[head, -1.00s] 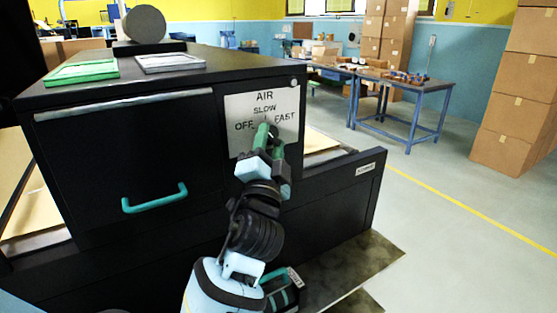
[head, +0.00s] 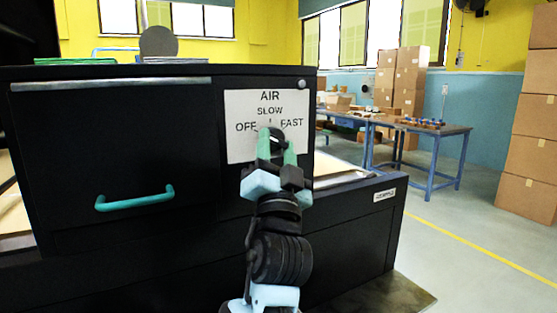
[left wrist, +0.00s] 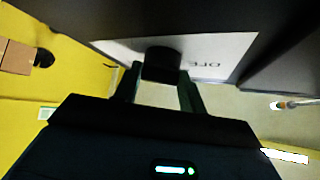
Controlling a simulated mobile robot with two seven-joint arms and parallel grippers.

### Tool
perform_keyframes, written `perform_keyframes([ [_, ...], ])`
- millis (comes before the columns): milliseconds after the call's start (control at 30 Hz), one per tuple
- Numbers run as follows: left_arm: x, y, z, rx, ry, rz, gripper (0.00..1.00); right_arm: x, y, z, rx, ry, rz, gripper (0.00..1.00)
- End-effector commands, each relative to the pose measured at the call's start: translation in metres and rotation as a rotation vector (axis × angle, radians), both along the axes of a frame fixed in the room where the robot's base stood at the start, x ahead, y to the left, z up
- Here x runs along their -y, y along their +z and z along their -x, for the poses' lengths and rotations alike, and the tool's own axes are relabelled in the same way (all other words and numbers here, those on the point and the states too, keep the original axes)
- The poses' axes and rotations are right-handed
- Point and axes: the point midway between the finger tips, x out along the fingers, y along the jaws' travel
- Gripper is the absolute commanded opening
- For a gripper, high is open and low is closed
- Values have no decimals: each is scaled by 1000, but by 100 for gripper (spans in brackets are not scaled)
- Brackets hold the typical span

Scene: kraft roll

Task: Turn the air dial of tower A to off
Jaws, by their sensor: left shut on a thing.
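The black tower (head: 340,220) carries a white plate (head: 250,103) marked AIR, with SLOW at the top, OFF at left and FAST at right. The dark air dial (head: 275,138) sits on this plate, mostly covered by my left gripper (head: 277,147). In the left wrist view the dial (left wrist: 162,65) is a black knob between the two green fingers of the left gripper (left wrist: 160,85), which is shut on it. The dial's pointer is hidden, so its setting cannot be told. My right gripper is not in view.
A teal handle (head: 135,199) stands out from the tower's front, left of the plate. Blue tables (head: 435,130) and stacked cartons (head: 527,150) stand at the right, with clear floor between.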

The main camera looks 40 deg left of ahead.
Motion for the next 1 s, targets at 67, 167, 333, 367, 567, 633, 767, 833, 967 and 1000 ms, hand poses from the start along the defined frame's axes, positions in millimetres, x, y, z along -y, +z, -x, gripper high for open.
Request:
perform_keyframes([
  [67, 0, 0, 0, 7, 1, 1, 18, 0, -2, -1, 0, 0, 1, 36],
  [167, 0, 1, 0, 9, 1, 2, 18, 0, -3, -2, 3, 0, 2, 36],
  [333, 0, 1, 0, 11, 1, 1, 18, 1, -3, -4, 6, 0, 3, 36],
  [367, 0, 1, 0, 11, 1, 1, 18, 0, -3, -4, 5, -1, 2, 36],
  [567, 0, 1, 0, 11, 0, 2, 50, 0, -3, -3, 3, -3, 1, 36],
  [633, 0, 1, 0, 11, 0, 2, 59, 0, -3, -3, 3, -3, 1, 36],
  [767, 0, 1, 0, 9, 0, 3, 63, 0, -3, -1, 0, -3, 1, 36],
  [833, 0, 1, 0, 9, 0, 3, 63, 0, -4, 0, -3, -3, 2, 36],
  [967, 1, -1, 1, 8, -1, 4, 63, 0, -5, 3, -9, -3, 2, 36],
  [1000, 2, -2, 2, 8, -1, 4, 63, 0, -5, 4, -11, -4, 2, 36],
])
